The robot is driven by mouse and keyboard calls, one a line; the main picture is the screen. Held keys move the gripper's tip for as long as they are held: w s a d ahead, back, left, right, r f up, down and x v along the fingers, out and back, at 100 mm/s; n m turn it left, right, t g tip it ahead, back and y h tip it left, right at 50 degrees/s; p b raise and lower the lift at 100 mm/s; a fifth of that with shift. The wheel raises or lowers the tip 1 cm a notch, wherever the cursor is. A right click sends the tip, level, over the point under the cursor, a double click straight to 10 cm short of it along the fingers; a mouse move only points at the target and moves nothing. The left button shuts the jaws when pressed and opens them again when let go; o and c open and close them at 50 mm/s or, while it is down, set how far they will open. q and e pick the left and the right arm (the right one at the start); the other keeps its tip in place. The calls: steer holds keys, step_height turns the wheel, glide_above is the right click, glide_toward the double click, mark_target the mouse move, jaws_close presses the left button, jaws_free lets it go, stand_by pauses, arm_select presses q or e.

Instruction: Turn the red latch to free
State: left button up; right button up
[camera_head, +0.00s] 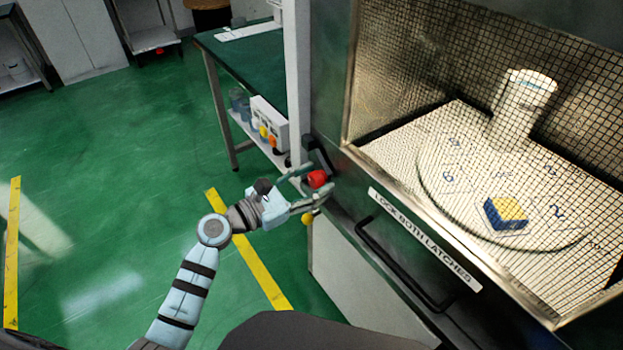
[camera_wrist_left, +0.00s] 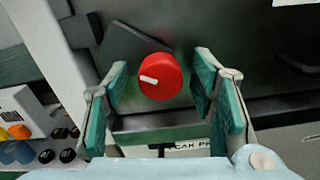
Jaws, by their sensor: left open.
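The red latch (camera_head: 317,178) is a round red knob at the left edge of the microwave generator's front. In the left wrist view the red latch (camera_wrist_left: 160,76) has a white mark on its face, slanting slightly, pointing toward the left. A dark angular plate sits behind it. My left gripper (camera_head: 305,188) is open, with its fingers on either side of the knob. In the left wrist view the gripper (camera_wrist_left: 158,100) shows a gap between each finger pad and the knob. My right gripper is not in view.
Inside are a white cylinder (camera_head: 522,108) and a blue-yellow block (camera_head: 505,214). A green-topped bench (camera_head: 250,75) stands behind. Green floor is clear at left.

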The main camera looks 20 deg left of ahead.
arm_select(q)
steer(key=shift+c, duration=0.3)
steer(key=c, duration=1.1)
steer(key=n+p, duration=0.2)
steer(key=n, duration=0.1)
steer(key=shift+r+p, duration=0.2)
steer(key=shift+p, duration=0.2)
steer(key=n+p, duration=0.4)
steer(key=n, duration=0.1)
steer(key=shift+n, duration=0.4)
steer(key=n+p, duration=0.3)
steer(key=n, duration=0.2)
steer(key=shift+f+n+p, duration=0.1)
steer(key=shift+n+p, duration=1.05)
steer(key=shift+n, duration=0.95)
